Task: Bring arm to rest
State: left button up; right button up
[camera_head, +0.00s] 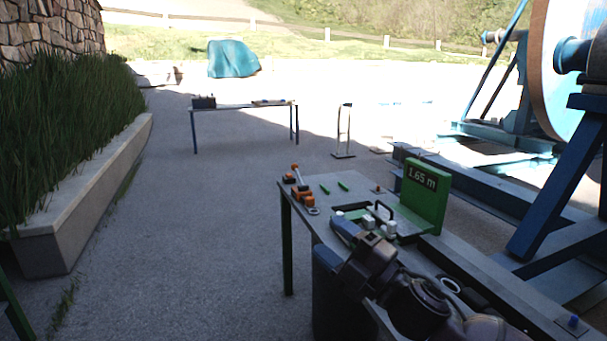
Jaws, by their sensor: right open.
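My right arm comes in from the bottom right over the near workbench (318,228). Its dark gripper (372,230) is open above the bench, in front of the green display block (427,195) that reads "1.65 m". Small pale parts and a dark handle show close beside the gripper; I cannot tell whether it touches any of them. Nothing is clearly held between the fingers. My left gripper is not in view.
An orange and grey tool (300,190) and small green pieces (343,186) lie on the bench's far left. A large cable reel (560,85) on a blue frame stands right. A planter (95,185) lines the left. A second table (240,106) stands beyond open paving.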

jog(key=s+d+f+m+t+h, duration=0.1)
jog(key=s+d+f+m+h, duration=0.2)
jog(key=d+f+m+h, duration=0.55)
jog(key=s+d+f+m+t+h, duration=0.1)
jog(key=s+d+f+m+h, duration=0.3)
jog(key=f+m, duration=0.75)
jog(key=s+d+f+m+g+h, duration=0.1)
jog(key=s+d+f, duration=0.2)
jog(key=s+f, duration=0.3)
jog(key=s+d+f+m+g+h+p, duration=0.1)
jog(key=s+d+f+g+h, duration=0.1)
jog(key=s+f, duration=0.4)
jog(key=s+d+f+m+g+h, duration=0.1)
jog(key=s+d+f, duration=0.3)
jog(key=s, duration=0.5)
jog(key=shift+s+d+f+m+g+h, duration=0.4)
jog(key=shift+f+m+g, duration=0.15)
jog(key=shift+f, duration=0.4)
jog(key=shift+c, duration=0.3)
